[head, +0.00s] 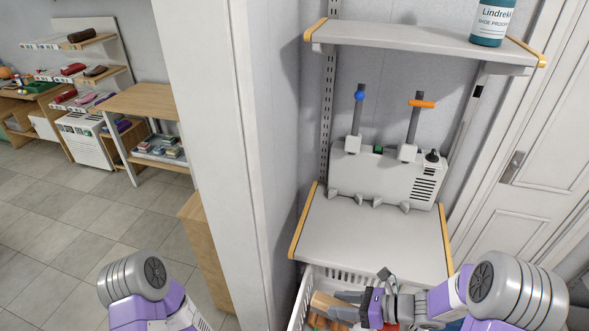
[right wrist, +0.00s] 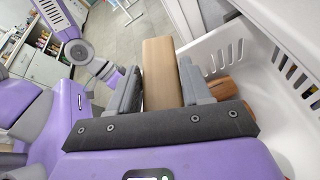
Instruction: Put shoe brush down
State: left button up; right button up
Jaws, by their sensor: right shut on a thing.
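My right gripper (head: 341,304) is low in the head view, over a white slotted basket (head: 299,304) below the lower shelf. It is shut on a wooden block, the shoe brush (head: 321,300). In the right wrist view, the shoe brush (right wrist: 159,72) is upright in the picture between the two grey fingers of the gripper (right wrist: 155,85). No bristles can be made out. The basket's white slotted wall (right wrist: 240,38) is just right of the fingers. I cannot tell whether the brush touches the basket. My left gripper is out of view; only part of that arm shows.
More brown wooden pieces (right wrist: 222,89) lie beside the right finger. The grey lower shelf (head: 370,238) has bare room in front of a grey machine with two posts (head: 385,175). A teal bottle (head: 491,22) stands on the upper shelf (head: 420,44). A white wall edge (head: 215,130) is left.

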jog(key=w+d+f+m+t+h+b, duration=0.2)
jog(key=w+d+f+m+t, duration=0.1)
jog(key=w+d+f+t, duration=0.1)
jog(key=shift+w+d+f+m, duration=0.3)
jog(key=shift+w+d+f, duration=0.1)
jog(key=shift+d, duration=0.2)
jog(key=shift+d+r, duration=0.1)
jog(key=shift+r, duration=0.05)
